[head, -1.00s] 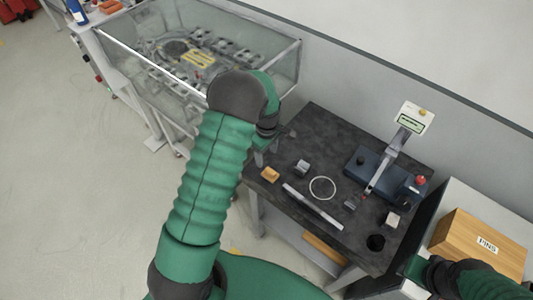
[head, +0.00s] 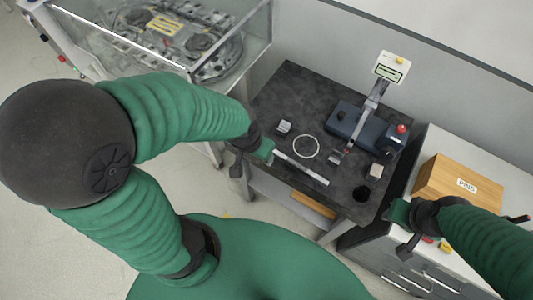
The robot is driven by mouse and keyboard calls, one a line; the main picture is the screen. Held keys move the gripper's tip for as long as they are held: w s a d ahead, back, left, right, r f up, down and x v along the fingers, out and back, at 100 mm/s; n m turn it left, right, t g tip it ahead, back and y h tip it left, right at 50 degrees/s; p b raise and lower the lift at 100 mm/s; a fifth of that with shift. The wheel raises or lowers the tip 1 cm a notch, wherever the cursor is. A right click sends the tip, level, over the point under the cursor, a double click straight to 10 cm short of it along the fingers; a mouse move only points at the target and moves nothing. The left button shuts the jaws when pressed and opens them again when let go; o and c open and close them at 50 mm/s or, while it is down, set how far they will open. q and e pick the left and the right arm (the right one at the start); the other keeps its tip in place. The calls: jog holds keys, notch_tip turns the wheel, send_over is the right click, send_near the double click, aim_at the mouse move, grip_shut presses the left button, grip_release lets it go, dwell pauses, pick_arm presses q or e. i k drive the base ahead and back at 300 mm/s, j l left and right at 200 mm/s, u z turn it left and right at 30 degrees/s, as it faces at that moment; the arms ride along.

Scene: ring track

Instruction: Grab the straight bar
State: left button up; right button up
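The straight bar (head: 301,168) is a light, slim rod lying slantwise on the dark table top, near its front edge. Its right end is clear in view. My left gripper (head: 264,152) is at the bar's left end and covers that end, so I cannot tell whether it touches the bar. Its fingers are too small and hidden to show whether they are open or shut. My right gripper (head: 399,212) is at the right, beside the wooden box and away from the bar. Its finger state is unclear too.
A white ring (head: 306,146) lies just behind the bar, with a small grey block (head: 284,127) to its left. A blue device (head: 363,127) with a display stands behind. A wooden PINS box (head: 458,183) sits on the right cabinet. A glass case (head: 190,40) stands at back left.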

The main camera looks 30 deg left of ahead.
aim_at(292, 163)
jog(key=j+u, duration=0.45)
jog(key=i+j+u, duration=0.15)
jog(key=u, duration=0.3)
jog(key=j, duration=0.1)
